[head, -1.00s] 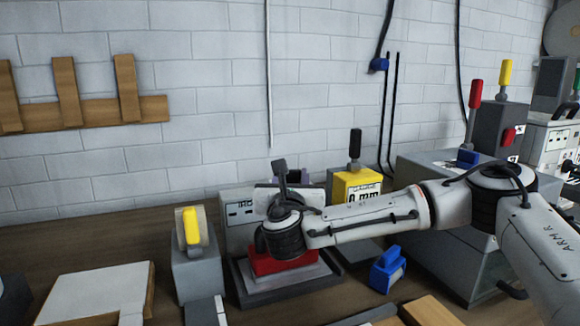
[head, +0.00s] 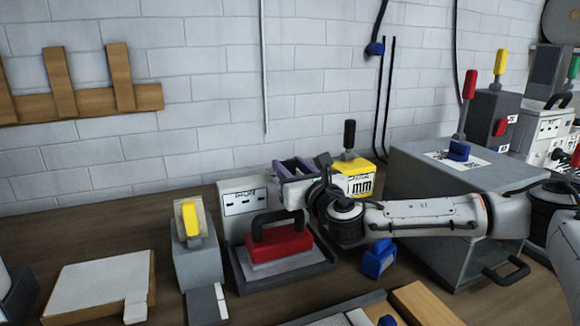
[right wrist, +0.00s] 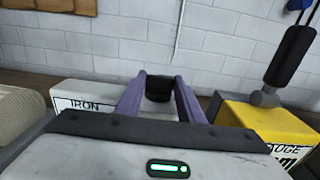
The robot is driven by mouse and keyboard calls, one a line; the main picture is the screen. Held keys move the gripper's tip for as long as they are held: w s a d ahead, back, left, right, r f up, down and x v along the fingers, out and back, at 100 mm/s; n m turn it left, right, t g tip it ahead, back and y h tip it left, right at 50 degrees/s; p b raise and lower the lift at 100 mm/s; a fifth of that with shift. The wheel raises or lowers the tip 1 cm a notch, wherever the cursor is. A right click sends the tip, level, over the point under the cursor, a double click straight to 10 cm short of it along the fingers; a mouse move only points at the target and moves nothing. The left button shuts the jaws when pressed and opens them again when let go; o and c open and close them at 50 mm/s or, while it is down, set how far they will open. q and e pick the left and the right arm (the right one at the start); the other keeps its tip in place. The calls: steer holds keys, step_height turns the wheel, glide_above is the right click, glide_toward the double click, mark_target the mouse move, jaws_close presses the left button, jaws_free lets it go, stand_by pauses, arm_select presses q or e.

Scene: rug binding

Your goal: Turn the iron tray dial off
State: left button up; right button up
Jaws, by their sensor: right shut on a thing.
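The iron tray (head: 320,272) is a dark grey base with a pale upright panel (head: 232,228) marked IRON behind it. A red iron (head: 282,243) with a black handle rests on it. My right gripper (head: 284,170) is at the upper right of the panel, its purple fingers pointing left and away. In the right wrist view the fingers are closed on a dark knob, the iron tray dial (right wrist: 158,89), just right of the IRON label. In the head view the dial is hidden behind my gripper. My left gripper is not in view.
A yellow gauge box (head: 358,180) with a black lever stands close behind my right wrist. A grey stand (head: 196,262) with a yellow lever is left of the tray. A blue block (head: 378,258) and a large grey box (head: 440,215) lie to the right.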

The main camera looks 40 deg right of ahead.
steer(key=o, duration=1.1)
steer(key=shift+c, duration=0.2)
steer(key=shift+s, duration=0.15)
steer(key=v, duration=1)
steer(key=shift+b, duration=0.45)
